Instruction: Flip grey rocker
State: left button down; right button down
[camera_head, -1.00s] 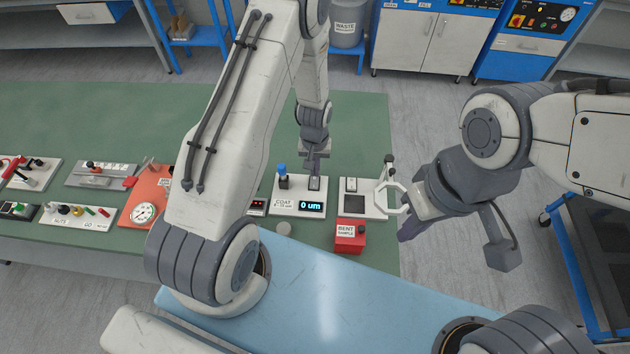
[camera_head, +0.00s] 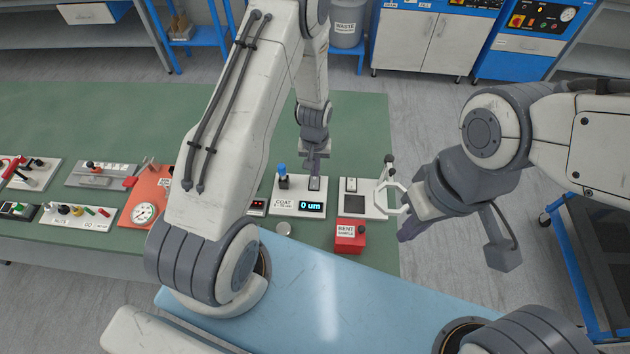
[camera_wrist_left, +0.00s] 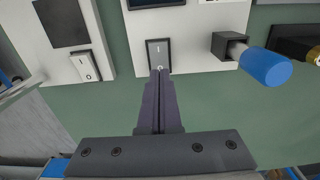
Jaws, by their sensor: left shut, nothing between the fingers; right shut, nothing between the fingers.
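The grey rocker (camera_wrist_left: 157,53) sits in a dark frame on the white COAT panel (camera_head: 284,208). It bears a "I" mark at one end and a round mark near my fingertips. My left gripper (camera_wrist_left: 159,72) is shut and empty, its tips at the rocker's near end; I cannot tell if they press on it. In the head view the left gripper (camera_head: 314,175) points down over the rocker (camera_head: 315,184), partly covering it. The COAT display (camera_head: 311,206) reads "0 um". My right gripper (camera_head: 404,236) is shut and empty, off the table's right side.
A blue-capped knob (camera_wrist_left: 265,66) stands beside the rocker. A neighbouring white panel (camera_head: 375,212) carries a light rocker (camera_wrist_left: 85,66) and a dark plate. A red "BENT SAMPLE" box (camera_head: 349,238) stands in front. The green mat (camera_head: 360,130) behind the panels is clear.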

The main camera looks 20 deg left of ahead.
pick_arm(q)
jog(key=shift+f+b, duration=0.7)
jog(key=shift+f, duration=0.2)
dwell(0.7)
jog(key=shift+r, duration=0.1)
jog(key=shift+r+p, duration=2.7)
jog(key=shift+r, duration=0.75)
jog(key=s+d+r+m+b, duration=0.2)
jog(key=s+d+r+m, duration=0.15)
jog(key=d+r, duration=0.35)
jog(key=s+d+r+m+b, duration=0.2)
jog(key=s+d+r, duration=0.35)
jog(key=r, duration=0.35)
jog(key=s+d+r+m+b, duration=0.1)
jog(key=s+r+m, duration=0.1)
jog(key=s, duration=0.5)
jog(key=s+r+m+h+b, duration=0.1)
jog(key=s+r+m, duration=0.2)
jog(key=s, duration=0.4)
jog(key=shift+s+d+r, duration=0.4)
jog(key=shift+r, duration=0.05)
